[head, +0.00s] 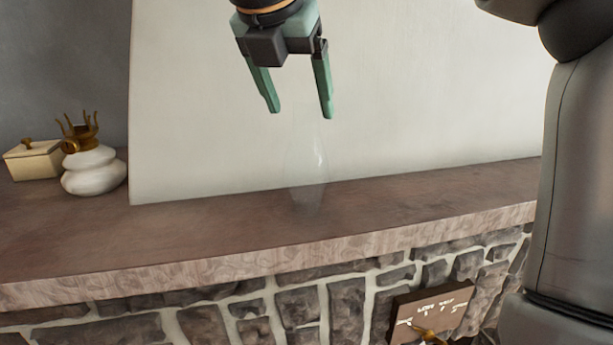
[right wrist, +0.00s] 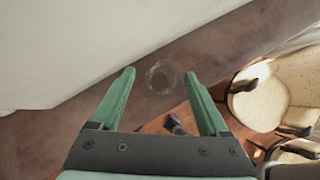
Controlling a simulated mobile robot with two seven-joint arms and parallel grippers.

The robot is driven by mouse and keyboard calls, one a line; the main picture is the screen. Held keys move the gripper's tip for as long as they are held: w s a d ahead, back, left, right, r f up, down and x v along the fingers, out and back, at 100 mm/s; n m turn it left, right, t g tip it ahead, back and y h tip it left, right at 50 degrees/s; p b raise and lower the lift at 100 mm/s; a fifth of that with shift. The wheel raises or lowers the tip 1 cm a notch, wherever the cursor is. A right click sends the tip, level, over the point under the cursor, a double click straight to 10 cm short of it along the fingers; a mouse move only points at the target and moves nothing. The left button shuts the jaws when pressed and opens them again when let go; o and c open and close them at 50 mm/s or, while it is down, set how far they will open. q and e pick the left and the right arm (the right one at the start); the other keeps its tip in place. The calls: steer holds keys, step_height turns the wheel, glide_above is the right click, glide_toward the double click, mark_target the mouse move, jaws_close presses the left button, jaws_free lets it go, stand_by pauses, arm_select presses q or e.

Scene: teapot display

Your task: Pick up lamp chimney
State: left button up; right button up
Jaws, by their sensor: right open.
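The lamp chimney (head: 306,176) is clear glass and stands upright on the stone ledge (head: 400,215), close to the white wall. Its faint outline is hard to see in the head view. In the right wrist view the chimney (right wrist: 161,76) shows from above as a faint ring, just beyond the fingertips and between their lines. My right gripper (head: 300,112) points down above the chimney, open and empty, with green fingers; it also shows in the right wrist view (right wrist: 160,72). The fingertips look a little above the glass or near its top. My left gripper is not in view.
A white lamp base with a brass burner (head: 94,170) and a cream lidded box (head: 33,160) stand at the ledge's left end. A wooden plaque (head: 432,308) hangs on the stone front. Chairs (right wrist: 262,95) show below in the right wrist view.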

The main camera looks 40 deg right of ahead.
mark_target(310, 124)
steer(key=x, duration=0.3)
steer(key=b+x, duration=0.1)
steer(key=shift+s+d+f, duration=0.3)
steer(key=shift+f, duration=0.05)
steer(key=shift+w+d+f, duration=0.25)
steer(key=shift+d+f, duration=0.05)
steer(key=shift+f, duration=0.2)
steer(key=shift+c, duration=0.3)
jaws_close()
